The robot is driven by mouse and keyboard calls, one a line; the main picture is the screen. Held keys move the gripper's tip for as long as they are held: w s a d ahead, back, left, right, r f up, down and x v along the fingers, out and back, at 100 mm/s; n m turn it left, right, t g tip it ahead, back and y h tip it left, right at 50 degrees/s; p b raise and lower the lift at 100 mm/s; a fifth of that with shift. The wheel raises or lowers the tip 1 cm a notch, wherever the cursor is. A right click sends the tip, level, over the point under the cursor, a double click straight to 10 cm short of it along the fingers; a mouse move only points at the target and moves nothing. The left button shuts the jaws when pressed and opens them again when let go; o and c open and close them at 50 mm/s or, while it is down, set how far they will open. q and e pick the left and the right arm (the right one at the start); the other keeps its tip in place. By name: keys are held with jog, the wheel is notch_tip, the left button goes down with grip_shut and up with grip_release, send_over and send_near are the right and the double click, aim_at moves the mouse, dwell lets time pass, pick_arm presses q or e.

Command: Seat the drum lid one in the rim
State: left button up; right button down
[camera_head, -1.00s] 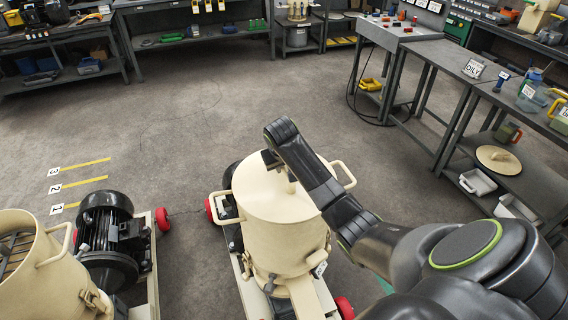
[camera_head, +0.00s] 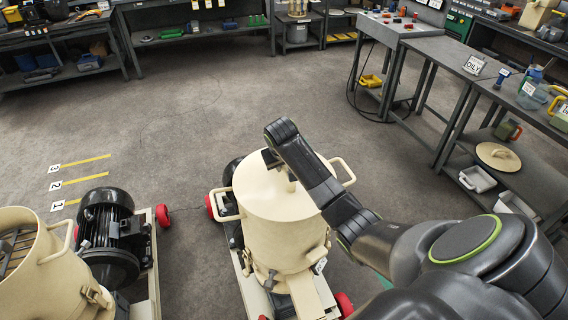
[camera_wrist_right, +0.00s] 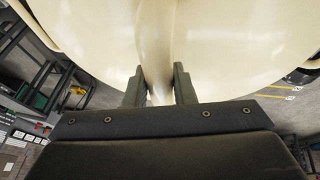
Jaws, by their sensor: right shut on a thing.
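The drum lid one (camera_head: 262,186) is a cream round lid on top of the cream drum (camera_head: 282,244) in the middle of the head view. It covers the drum's mouth and looks about level. I cannot tell whether it is fully down in the rim. My right gripper (camera_head: 274,160) is over the lid, shut on its upright handle. In the right wrist view, the gripper's two fingers (camera_wrist_right: 159,90) stand on either side of the cream handle (camera_wrist_right: 155,50), with the lid's surface behind. The right arm hides part of the lid's right side. My left gripper is not in view.
Another cream drum (camera_head: 50,270), open at the top, stands at the left beside a black motor (camera_head: 104,225). A second cream lid (camera_head: 498,157) lies on the right bench's lower shelf. Yellow floor lines (camera_head: 86,160) lie at the left. The floor behind the drum is clear.

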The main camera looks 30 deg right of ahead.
jog(key=shift+w, duration=0.1)
jog(key=c, duration=1.1)
grip_release()
jog(key=shift+r, duration=0.1)
jog(key=shift+o, duration=0.4)
jog(key=shift+s+f, duration=0.25)
jog(key=o, duration=0.4)
jog(key=shift+w, duration=0.1)
jog(key=shift+o, duration=0.2)
jog(key=shift+r, duration=0.1)
jog(key=shift+r, duration=0.1)
jog(key=v, duration=0.9)
